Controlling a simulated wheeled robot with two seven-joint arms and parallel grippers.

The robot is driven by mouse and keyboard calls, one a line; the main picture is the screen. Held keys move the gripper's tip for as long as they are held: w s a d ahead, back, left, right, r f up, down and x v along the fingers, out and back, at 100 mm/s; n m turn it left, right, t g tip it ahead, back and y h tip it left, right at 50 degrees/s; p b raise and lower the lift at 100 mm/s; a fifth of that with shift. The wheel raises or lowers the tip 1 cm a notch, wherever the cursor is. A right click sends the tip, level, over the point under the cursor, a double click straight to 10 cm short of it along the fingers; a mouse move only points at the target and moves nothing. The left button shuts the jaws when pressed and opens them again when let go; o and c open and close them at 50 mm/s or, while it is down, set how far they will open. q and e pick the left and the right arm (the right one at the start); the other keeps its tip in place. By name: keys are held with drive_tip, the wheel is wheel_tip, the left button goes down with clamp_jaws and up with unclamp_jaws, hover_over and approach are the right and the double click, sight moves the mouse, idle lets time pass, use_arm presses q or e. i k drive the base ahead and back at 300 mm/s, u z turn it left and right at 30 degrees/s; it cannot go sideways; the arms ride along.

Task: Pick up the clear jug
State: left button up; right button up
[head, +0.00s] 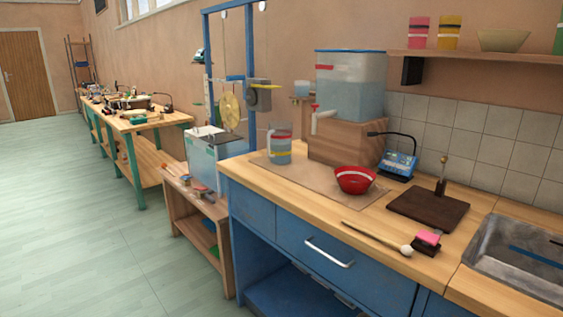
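The container's spout, with a red tap, points toward the jug's side. Neither of my grippers shows in the head view.
A red bowl (355,180) stands on the mat right of the jug. A blue device (398,165), a dark board (428,208), a mallet (378,238) and a metal sink (520,257) lie further right. A blue frame (206,62) rises left of the jug. The floor at left is clear.

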sight(279, 136)
drive_tip(key=u, duration=1.2)
drive_tip(key=i, duration=1.6)
drive_tip(key=z, duration=1.1)
drive_tip(key=i, duration=0.75)
drive_tip(key=z, duration=0.7)
